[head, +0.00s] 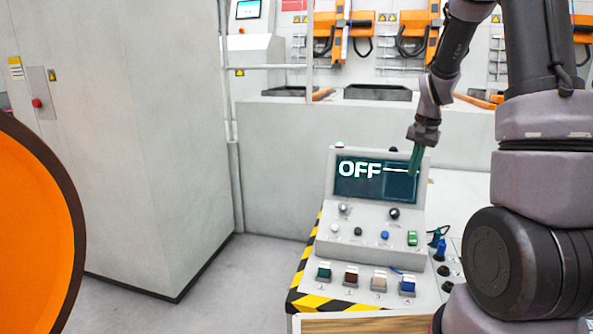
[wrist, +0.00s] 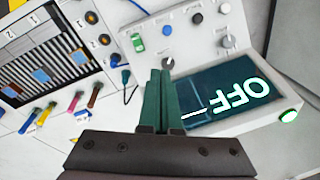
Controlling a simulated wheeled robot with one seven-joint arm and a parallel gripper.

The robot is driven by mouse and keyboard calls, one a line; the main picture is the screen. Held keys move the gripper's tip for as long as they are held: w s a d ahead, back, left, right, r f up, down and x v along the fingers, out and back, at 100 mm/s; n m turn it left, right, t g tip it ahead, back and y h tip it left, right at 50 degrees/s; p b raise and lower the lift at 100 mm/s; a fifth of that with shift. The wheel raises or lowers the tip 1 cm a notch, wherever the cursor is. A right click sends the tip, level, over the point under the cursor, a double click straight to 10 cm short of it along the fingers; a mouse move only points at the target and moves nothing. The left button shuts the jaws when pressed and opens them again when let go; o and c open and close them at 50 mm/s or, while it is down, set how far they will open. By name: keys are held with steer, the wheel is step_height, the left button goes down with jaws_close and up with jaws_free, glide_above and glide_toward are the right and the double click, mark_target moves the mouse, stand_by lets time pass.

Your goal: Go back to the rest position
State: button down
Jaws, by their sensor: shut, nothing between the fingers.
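My gripper (head: 416,160) is in front of the right part of the control panel's screen (head: 350,180), which reads OFF. In the wrist view my gripper's two green fingers (wrist: 158,98) lie side by side with no gap and hold nothing. They overlap the left edge of the screen (wrist: 225,105) there, so I cannot tell whether they touch it. The control panel (head: 368,218) carries a row of knobs and buttons under the screen, with a green switch (head: 412,238) at the right. A lit green button (wrist: 289,116) shows at the panel's side.
Colored switches stand on the lower deck with a yellow-black striped edge (head: 305,262). A slotted unit (wrist: 50,50) and colored plugs (wrist: 75,100) lie beside the panel. A large grey cabinet (head: 150,130) and an orange disc (head: 35,230) stand left. Floor (head: 215,280) is free between cabinet and panel.

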steer(key=s+a+r+n+t, duration=0.1)
steer(key=s+a+r, duration=0.2)
steer(key=s+r, duration=0.4)
steer(key=s+a+r+n+t, duration=0.15)
steer(key=s+a+r, duration=0.3)
steer(key=r, duration=0.45)
steer(key=s+a+r+t, duration=0.1)
steer(key=s+r, duration=0.1)
steer(key=s, duration=0.4)
steer(key=s+a+r+n+t+y, duration=0.1)
steer(key=s+a+r, duration=0.1)
steer(key=s, duration=0.5)
steer(key=shift+a+r+t, duration=0.15)
steer(key=shift+r+t, duration=0.1)
steer(key=shift+t, duration=0.1)
steer(key=shift+w+n, duration=0.15)
steer(key=shift+n, duration=0.1)
steer(key=w+d+f+g+h, duration=0.1)
steer(key=w+d+f, duration=0.3)
steer(key=w+f, duration=0.25)
steer(key=w+d+f+h, duration=0.1)
steer(key=w+d+f, duration=0.2)
steer(key=w+f, duration=0.3)
steer(key=w+d+f, duration=0.3)
steer(key=f, duration=0.5)
steer(key=w+d+f+n+g+h, duration=0.1)
steer(key=w+d+f, duration=0.2)
steer(key=f, duration=0.6)
steer(key=shift+w, duration=0.45)
